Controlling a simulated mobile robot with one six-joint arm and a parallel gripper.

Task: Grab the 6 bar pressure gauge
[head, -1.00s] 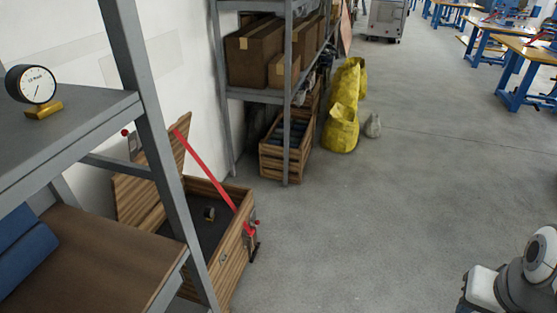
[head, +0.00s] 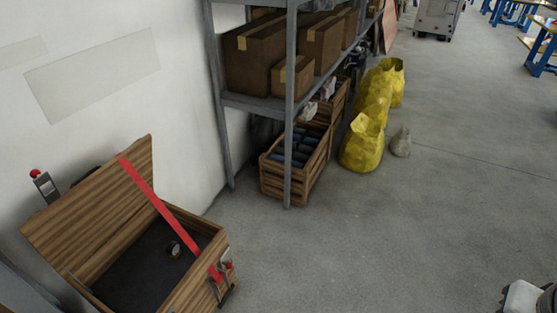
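A small round dark-rimmed object (head: 173,249) with a lighter face lies inside an open wooden chest (head: 195,283) at the lower left. It looks like a gauge, but it is too small for any marking to be read. The chest's lid (head: 95,208) is tilted up and back towards the wall, and a red strap (head: 158,205) runs from the lid to the front edge. A white and dark part of my arm shows at the bottom right corner, far from the chest. My gripper's fingers are not visible.
A grey metal shelf (head: 263,104) holds cardboard boxes (head: 265,55), with wooden crates (head: 292,180) below. Yellow sacks (head: 363,145) and a small grey bag (head: 401,142) stand beside it. Blue-legged tables are at the far right. The concrete floor at centre and right is clear.

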